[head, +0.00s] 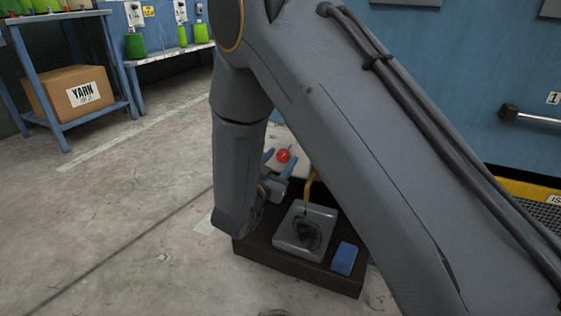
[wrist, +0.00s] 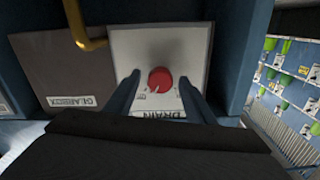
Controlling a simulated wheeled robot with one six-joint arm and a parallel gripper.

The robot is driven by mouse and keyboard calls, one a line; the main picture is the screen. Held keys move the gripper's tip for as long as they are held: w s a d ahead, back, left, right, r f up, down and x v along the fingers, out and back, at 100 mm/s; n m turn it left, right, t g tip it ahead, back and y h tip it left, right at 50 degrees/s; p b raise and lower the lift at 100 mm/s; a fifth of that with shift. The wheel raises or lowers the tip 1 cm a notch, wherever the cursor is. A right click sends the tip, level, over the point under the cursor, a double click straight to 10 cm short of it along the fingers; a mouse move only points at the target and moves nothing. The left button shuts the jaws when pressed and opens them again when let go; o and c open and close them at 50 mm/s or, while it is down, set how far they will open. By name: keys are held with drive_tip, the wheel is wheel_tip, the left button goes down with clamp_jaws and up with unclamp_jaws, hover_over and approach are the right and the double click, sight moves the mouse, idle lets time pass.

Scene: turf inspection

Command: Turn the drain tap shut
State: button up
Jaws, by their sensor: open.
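The drain tap is a red round knob (wrist: 160,79) on a pale plate (wrist: 190,48) whose lettering reads DRAIN, upside down in the wrist view. In the head view the red knob (head: 283,155) shows just beyond my gripper (head: 275,160). My gripper (wrist: 157,90) is open in the wrist view, with one blue finger on each side of the knob. I cannot tell whether the fingers touch it. A small pointer or mark shows at the knob's lower edge.
A yellow bent pipe (wrist: 88,42) stands left of the plate, by a dark panel marked GEARBOX (wrist: 85,80). In the head view a grey tray (head: 325,215) with a dark stain and a blue block (head: 344,258) sit on a dark base (head: 290,272). Floor at left is clear.

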drive_tip(key=c, duration=1.1)
drive_tip(key=shift+o, duration=0.2)
drive_tip(key=shift+s+r+n+p, duration=0.1)
drive_tip(key=shift+n+p, duration=0.3)
drive_tip(key=shift+p, duration=0.55)
drive_tip(key=n+p, duration=0.1)
drive_tip(key=p, duration=0.2)
drive_tip(key=shift+r+n+p, duration=0.1)
drive_tip(key=shift+n+p, duration=0.2)
drive_tip(key=shift+n, duration=0.1)
drive_tip(key=n+p, duration=0.4)
drive_tip(key=p, duration=0.3)
drive_tip(key=shift+n, duration=0.4)
drive_tip(key=n+p, duration=0.3)
drive_tip(key=p, duration=0.1)
drive_tip(key=shift+n, duration=0.3)
drive_tip(key=shift+f+n+p, duration=0.2)
drive_tip(key=shift+n+p, duration=1)
drive_tip(key=shift+n, duration=0.7)
